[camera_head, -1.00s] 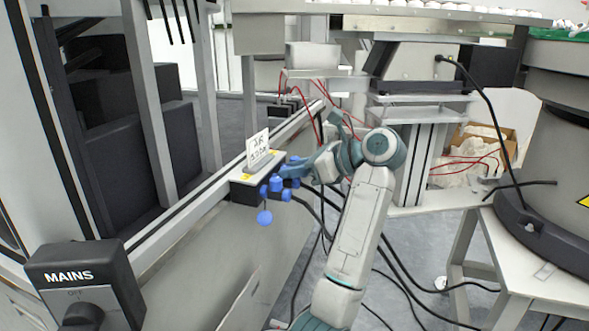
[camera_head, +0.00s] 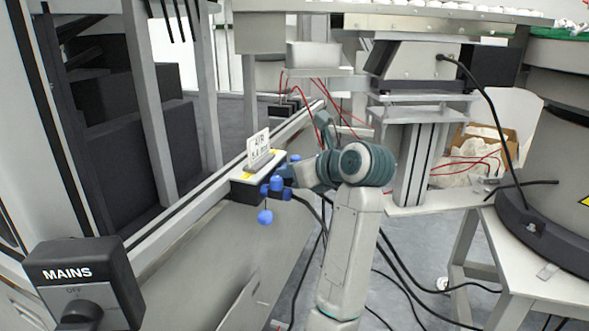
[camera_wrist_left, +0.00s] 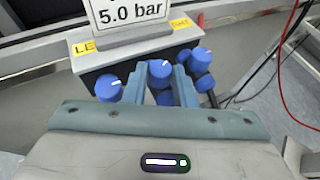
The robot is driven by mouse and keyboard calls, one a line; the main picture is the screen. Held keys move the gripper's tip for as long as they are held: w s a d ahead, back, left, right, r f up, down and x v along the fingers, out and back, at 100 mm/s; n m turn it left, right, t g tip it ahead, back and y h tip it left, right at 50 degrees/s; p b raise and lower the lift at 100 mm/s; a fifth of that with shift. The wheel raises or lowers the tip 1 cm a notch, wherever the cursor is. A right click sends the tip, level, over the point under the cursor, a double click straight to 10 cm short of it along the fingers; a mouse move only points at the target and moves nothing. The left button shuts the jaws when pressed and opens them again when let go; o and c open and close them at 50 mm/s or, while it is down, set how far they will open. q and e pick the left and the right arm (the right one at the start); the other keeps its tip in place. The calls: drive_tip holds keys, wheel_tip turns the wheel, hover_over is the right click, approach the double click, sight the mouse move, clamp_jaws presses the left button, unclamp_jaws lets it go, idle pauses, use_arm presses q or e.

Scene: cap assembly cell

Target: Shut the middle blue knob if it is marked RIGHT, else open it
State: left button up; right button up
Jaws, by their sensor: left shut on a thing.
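My left gripper (camera_wrist_left: 160,78) is shut on the middle knob, one finger on each side. A yellow tag (camera_wrist_left: 86,46) at the left starts "LE"; the right yellow tag (camera_wrist_left: 181,23) is too small to read surely. No tag shows at the middle knob. In the head view my left gripper (camera_head: 285,173) is at the knobs. My right gripper is not in view.
A white sign (camera_head: 258,148) stands on the block; its "5.0 bar" shows in the wrist view. A MAINS switch (camera_head: 85,285) is at the front left. Black hoses and red cables (camera_head: 335,125) run behind my arm.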

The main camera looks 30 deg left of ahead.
use_arm(q)
drive_tip(key=shift+s+m+t+h, duration=0.1)
drive_tip(key=shift+m+t+h, duration=0.2)
drive_tip(key=shift+m+t, duration=0.3)
drive_tip(key=o, duration=0.9)
drive_tip(key=shift+o, duration=0.5)
drive_tip(key=shift+f, duration=0.1)
